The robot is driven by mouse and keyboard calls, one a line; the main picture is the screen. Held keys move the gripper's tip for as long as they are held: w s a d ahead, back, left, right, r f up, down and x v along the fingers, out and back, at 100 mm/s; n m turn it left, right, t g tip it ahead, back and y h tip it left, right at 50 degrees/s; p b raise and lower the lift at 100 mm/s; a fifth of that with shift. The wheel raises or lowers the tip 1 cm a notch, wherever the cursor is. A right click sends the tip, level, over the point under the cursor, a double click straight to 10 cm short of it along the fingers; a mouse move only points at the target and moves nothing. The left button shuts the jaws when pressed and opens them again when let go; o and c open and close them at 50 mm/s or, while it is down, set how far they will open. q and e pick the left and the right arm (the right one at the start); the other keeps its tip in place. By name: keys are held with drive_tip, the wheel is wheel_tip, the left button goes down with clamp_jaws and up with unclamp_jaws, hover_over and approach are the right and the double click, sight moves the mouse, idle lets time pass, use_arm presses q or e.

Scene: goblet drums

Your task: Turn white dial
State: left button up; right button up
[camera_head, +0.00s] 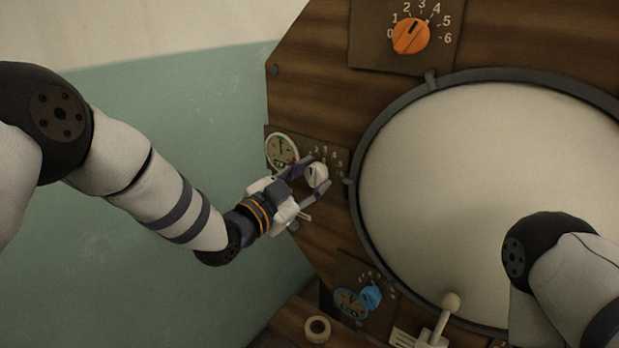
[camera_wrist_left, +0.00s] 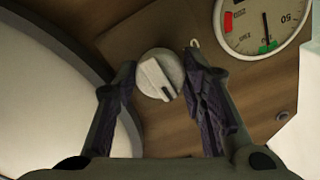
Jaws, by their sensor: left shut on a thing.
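The white dial (camera_head: 317,173) is a round knob with a raised grip bar. It sits on a brown plate with a printed number scale on the wooden panel. In the left wrist view the dial (camera_wrist_left: 158,76) lies between the two dark fingers, its bar tilted. My left gripper (camera_head: 315,180) is shut on the dial from the left side. The fingers hide part of the scale. My right arm comes in at the lower right, and its gripper is outside the frame.
A round gauge (camera_head: 282,151) is beside the white dial; it also shows in the left wrist view (camera_wrist_left: 258,28). An orange dial (camera_head: 410,36) is above and a blue dial (camera_head: 370,298) below. A large pale drumhead (camera_head: 480,190), a lever (camera_head: 446,315) and a tape roll (camera_head: 317,329) are nearby.

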idle(0.6)
use_arm(q)
drive_tip(key=o, duration=1.2)
drive_tip(key=shift+c, duration=0.2)
drive_tip(key=shift+s, duration=0.1)
